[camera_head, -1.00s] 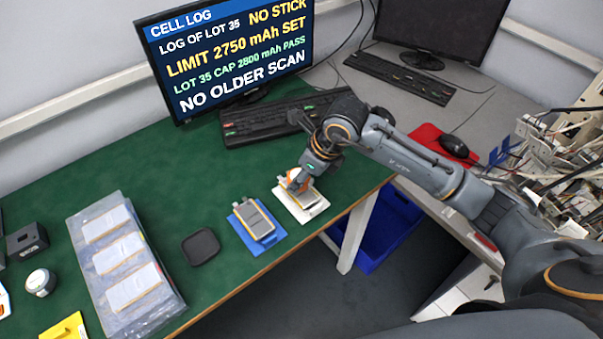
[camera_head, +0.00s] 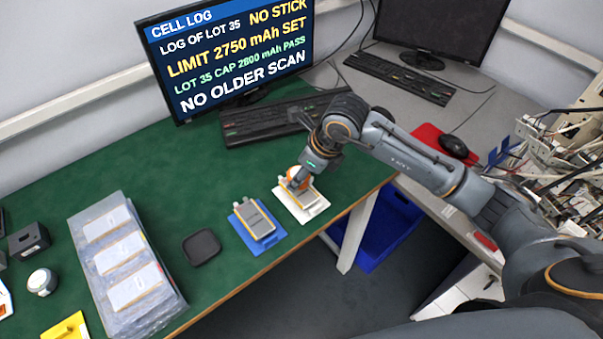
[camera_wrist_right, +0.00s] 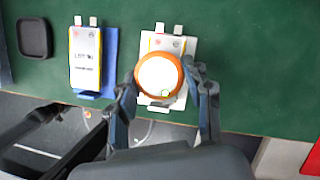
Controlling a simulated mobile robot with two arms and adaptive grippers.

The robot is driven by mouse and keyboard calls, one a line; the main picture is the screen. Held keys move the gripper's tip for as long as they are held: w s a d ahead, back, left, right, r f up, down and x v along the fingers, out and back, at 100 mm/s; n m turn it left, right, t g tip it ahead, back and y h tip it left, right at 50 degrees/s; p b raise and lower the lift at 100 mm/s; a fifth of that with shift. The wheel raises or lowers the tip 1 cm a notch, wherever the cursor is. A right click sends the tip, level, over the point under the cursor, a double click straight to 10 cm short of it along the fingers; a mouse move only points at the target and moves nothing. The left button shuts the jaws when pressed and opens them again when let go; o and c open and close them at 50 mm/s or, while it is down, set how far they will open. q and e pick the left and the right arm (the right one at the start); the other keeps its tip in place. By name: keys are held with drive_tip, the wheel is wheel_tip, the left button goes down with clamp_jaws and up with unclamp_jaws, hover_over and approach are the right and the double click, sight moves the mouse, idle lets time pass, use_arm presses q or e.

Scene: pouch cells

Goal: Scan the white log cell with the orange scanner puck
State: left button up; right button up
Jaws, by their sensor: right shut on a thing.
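The orange scanner puck (camera_wrist_right: 160,77) has a white top and an orange rim; in the head view (camera_head: 298,176) it is partly covered by my gripper. My right gripper (camera_wrist_right: 160,82) is shut on the puck, one finger on each side. The puck is over the cell on the white tray (camera_head: 305,213), hiding much of that cell. The cell's two tabs (camera_wrist_right: 168,29) show above the puck in the wrist view. I cannot tell whether the puck touches the cell. My left gripper is not in view.
A grey cell on a blue tray (camera_head: 268,238) lies just left of the white one, with a black square pad (camera_head: 201,247) beyond. A clear tray (camera_head: 157,318) holds several white packs. The monitor (camera_head: 228,45) and keyboard (camera_head: 275,118) stand behind. The table's front edge is close.

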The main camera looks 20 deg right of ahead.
drive_tip(key=shift+r+p, duration=1.25)
drive_tip(key=shift+r, duration=1.4)
